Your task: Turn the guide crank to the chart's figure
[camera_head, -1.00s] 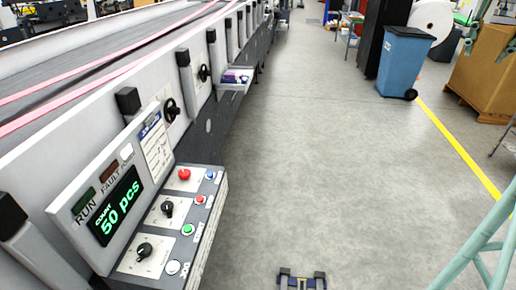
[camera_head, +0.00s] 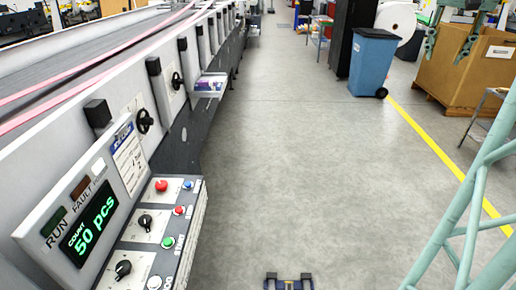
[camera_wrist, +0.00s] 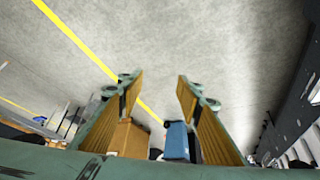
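Two black handwheels with crank knobs sit on the side wall of the long grey machine at left in the head view: a nearer one (camera_head: 145,121) and a farther one (camera_head: 177,79). Which is the guide crank I cannot tell. A white printed chart (camera_head: 129,162) stands beside the display panel; its figures are too small to read. My gripper (camera_head: 448,48) hangs at the top right of the head view, far from the handwheels. In the wrist view my gripper (camera_wrist: 154,80) has its two tan-padded fingers apart, with nothing between them.
The display (camera_head: 89,231) reads "COUNT 50 pcs" above a console with knobs and a red button (camera_head: 161,185). A small tray (camera_head: 211,84) juts from the machine. A blue bin (camera_head: 374,62) and a cardboard box (camera_head: 468,68) stand at right. The middle floor is clear.

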